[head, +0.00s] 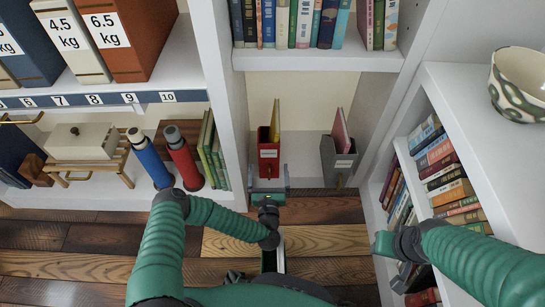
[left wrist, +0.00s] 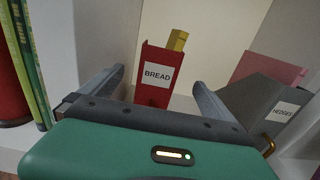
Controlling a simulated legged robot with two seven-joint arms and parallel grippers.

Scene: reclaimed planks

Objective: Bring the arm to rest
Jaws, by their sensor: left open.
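My left gripper (head: 268,174) is open at the front of a low shelf bay, facing a red file box (head: 269,158). In the left wrist view the gripper's two fingers (left wrist: 158,80) stand wide apart with nothing clasped. The red box (left wrist: 153,92), labelled BREAD, shows upright beyond and between them, with a yellow item (left wrist: 177,40) sticking out of its top. I cannot tell if a finger touches the box.
A grey file box (head: 338,160) with a pink item stands right of the red one. White uprights close the bay on both sides. Left are green books (head: 213,150), red (head: 182,158) and blue (head: 150,158) flasks. A patterned bowl (head: 520,85) tops the right bookcase (head: 460,95). Plank floor (head: 330,240) lies below.

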